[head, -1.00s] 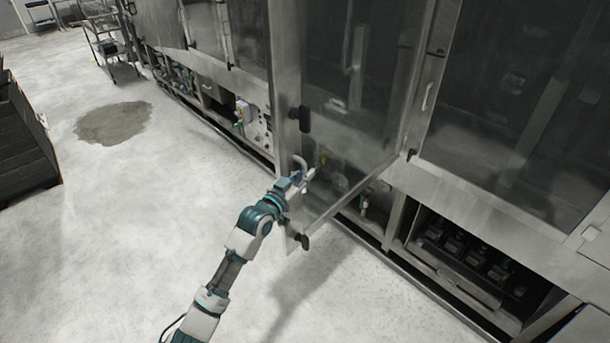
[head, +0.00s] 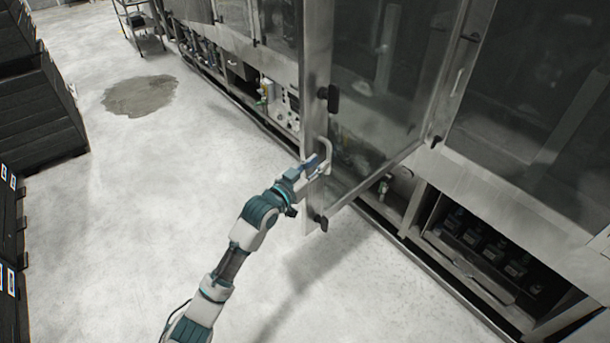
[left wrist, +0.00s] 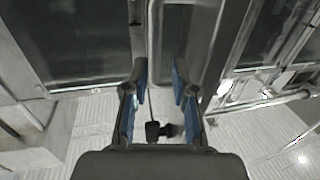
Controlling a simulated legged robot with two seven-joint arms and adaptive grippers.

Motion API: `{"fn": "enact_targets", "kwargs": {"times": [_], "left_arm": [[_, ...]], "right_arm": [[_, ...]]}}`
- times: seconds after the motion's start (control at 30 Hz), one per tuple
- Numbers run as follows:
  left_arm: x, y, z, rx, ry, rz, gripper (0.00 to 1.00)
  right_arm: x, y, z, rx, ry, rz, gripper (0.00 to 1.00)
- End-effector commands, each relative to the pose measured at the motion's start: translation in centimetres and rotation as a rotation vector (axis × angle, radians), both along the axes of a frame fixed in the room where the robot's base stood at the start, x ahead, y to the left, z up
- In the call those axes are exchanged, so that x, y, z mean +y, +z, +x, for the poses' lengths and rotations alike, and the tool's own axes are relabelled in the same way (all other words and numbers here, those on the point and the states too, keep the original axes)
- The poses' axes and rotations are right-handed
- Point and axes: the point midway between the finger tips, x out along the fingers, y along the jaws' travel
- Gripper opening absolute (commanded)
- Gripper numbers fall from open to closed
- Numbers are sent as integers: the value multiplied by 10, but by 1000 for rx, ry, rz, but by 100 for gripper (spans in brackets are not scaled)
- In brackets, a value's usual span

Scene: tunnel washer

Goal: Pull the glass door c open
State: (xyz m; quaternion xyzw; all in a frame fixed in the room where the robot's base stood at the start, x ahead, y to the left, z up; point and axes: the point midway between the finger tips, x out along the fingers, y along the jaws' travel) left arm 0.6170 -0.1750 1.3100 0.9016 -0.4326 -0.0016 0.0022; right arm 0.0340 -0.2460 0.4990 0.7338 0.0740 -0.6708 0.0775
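Glass door c (head: 375,85), a steel-framed glass panel, stands swung out from the washer front. Its free edge faces me, with a pale D-shaped handle (head: 328,150) and black latches above and below. My left gripper (head: 317,168) is at this handle, beside the door's edge. In the left wrist view the two blue-padded fingers of the left gripper (left wrist: 159,85) are apart, with the door frame (left wrist: 156,45) seen beyond the gap. A black latch (left wrist: 156,131) shows lower between them. Whether the fingers touch the handle is unclear. My right gripper is out of view.
Another closed glass door (head: 540,120) is at the right. An open lower bay (head: 480,245) lies beneath it. Dark crates (head: 35,105) stand at the left, and a cart (head: 140,20) is at the back. The pale floor between is clear, with a damp patch (head: 140,96).

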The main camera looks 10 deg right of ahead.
Motion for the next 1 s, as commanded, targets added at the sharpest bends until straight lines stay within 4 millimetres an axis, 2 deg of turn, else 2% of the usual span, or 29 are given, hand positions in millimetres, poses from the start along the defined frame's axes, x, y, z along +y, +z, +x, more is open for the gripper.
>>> {"fn": "enact_targets", "kwargs": {"times": [0.1,0.2,0.4,0.9,1.0], "left_arm": [[21,-1,-17,-2,0,-1,27],[34,-1,-27,-1,0,-1,27],[45,-1,-39,-1,-1,1,27],[47,-1,-40,1,0,1,27],[53,-15,-33,21,18,2,27]], "right_arm": [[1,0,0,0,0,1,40],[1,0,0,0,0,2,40],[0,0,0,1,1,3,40],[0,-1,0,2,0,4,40],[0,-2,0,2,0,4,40]]}}
